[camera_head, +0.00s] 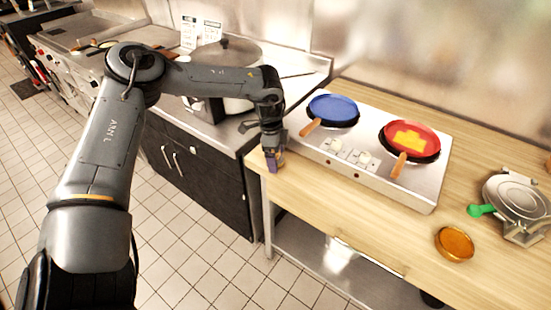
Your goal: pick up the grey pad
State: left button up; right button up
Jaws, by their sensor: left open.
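My left gripper (274,158) points down at the left front corner of the wooden table (335,222). Its jaws are open, and a purple-tinted part shows at its tip. I cannot make out a grey pad for certain in this view; the gripper and wrist hide a small part of the table corner. My right gripper is not in view.
A two-burner cooktop (425,196) on the table carries a blue pan (333,109) and a red pan (424,139) with yellow contents. A grey waffle iron (515,195) and an amber dish (455,243) are at right. A large pot (237,58) stands behind my arm.

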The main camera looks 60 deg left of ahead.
pick_arm(q)
jog(key=c, duration=1.2)
jog(key=shift+r, duration=0.15)
